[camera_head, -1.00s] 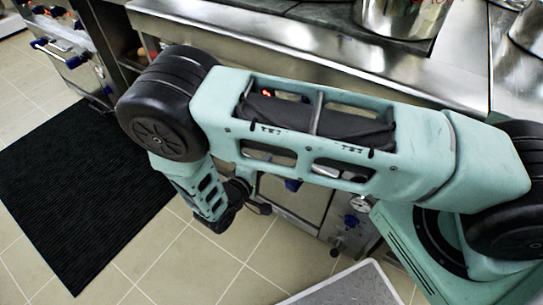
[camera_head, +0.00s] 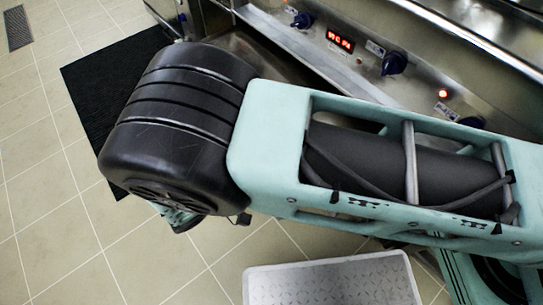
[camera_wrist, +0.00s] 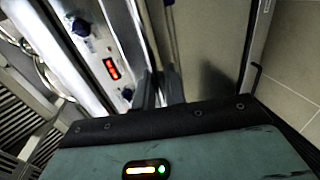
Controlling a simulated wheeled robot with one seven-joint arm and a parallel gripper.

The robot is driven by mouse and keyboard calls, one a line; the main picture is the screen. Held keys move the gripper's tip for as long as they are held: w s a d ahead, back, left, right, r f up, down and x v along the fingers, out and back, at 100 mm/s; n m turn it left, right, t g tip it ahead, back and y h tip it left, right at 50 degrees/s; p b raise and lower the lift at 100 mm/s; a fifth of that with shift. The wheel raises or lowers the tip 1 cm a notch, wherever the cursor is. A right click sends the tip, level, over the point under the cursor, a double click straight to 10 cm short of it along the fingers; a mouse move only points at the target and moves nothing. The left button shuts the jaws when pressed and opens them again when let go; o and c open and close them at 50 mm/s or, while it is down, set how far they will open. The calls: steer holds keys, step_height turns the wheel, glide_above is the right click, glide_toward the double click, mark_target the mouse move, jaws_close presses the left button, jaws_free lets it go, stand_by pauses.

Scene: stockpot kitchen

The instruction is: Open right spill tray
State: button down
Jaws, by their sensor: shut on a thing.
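In the wrist view my gripper (camera_wrist: 159,88) has its dark fingers closed around a narrow metal edge, which I take to be the front of the right spill tray (camera_wrist: 153,30). The edge runs beside the control panel. In the head view my arm's dark joint and pale green link hide the gripper. A steel ledge (camera_head: 290,52) lies below the panel there, with a dark gap beside it. I cannot tell how far out the tray is.
The steel control panel (camera_head: 430,75) has blue knobs (camera_head: 394,63) and a red display (camera_head: 340,41). A black mat (camera_head: 100,85) lies on the tiled floor. A grey metal-textured platform (camera_head: 330,280) shows at the bottom. Open tiles lie to the left.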

steer(key=c, duration=1.5)
jaws_free()
steer(key=shift+c, duration=0.2)
steer(key=v, duration=1.7)
steer(key=shift+a, duration=0.2)
steer(key=shift+s, duration=0.1)
